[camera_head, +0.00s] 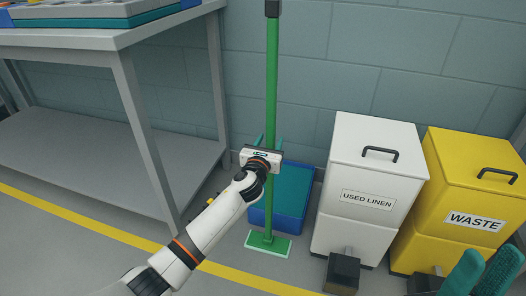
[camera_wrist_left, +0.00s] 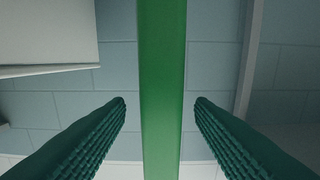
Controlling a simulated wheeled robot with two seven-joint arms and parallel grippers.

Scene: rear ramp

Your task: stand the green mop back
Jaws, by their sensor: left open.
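The green mop (camera_head: 272,80) stands upright, with a black end at the top of its handle. Its flat green foot (camera_head: 268,245) rests on the floor in front of a blue bin. My left gripper (camera_head: 269,143) is at the handle's middle height, its body in front of the handle. In the left wrist view the handle (camera_wrist_left: 162,60) runs between the two teal fingers, with a gap on each side, so the gripper is open around it. My right gripper (camera_head: 492,262) shows only its teal fingers at the lower right; their tips are apart with nothing visible between them.
The blue bin (camera_head: 291,206) stands behind the mop, against the tiled wall. A white used-linen bin (camera_head: 343,222) and a yellow waste bin (camera_head: 428,222) stand to the right, with dark pedals in front. A grey table (camera_head: 127,85) is at left. A yellow line (camera_head: 90,230) crosses the floor.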

